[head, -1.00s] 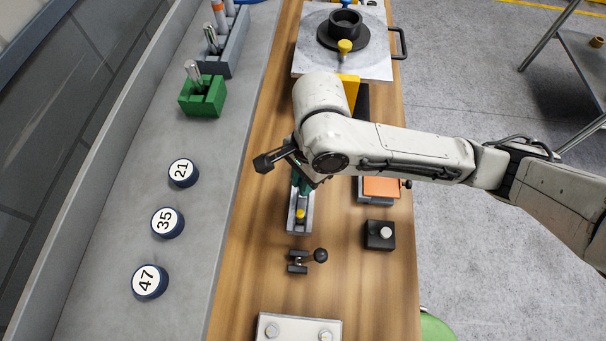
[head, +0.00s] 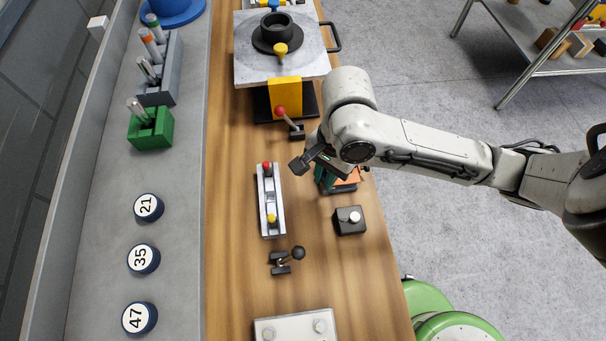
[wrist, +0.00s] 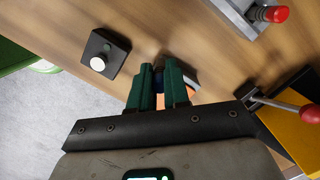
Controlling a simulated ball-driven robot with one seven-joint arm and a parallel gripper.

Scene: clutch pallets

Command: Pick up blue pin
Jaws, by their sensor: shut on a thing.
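My gripper (head: 322,180) hangs over the wooden bench, right of the grey pin rack (head: 262,208) in the head view. In the wrist view its green fingers (wrist: 158,70) are shut on the blue pin (wrist: 159,82), a small part of which shows between them. The rest of the pin is hidden by the fingers. The rack holds a red pin (head: 267,168) at its far end and a yellow pin (head: 271,217) at its near end. The rack and red pin also show at the top right of the wrist view (wrist: 275,13).
An orange-topped block (head: 347,183) lies under my gripper, partly hidden. A black box with a silver button (head: 349,221) stands nearby. A red-knobbed lever (head: 281,111) and a yellow block (head: 285,92) stand behind. A black-knobbed clamp (head: 298,253) is in front.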

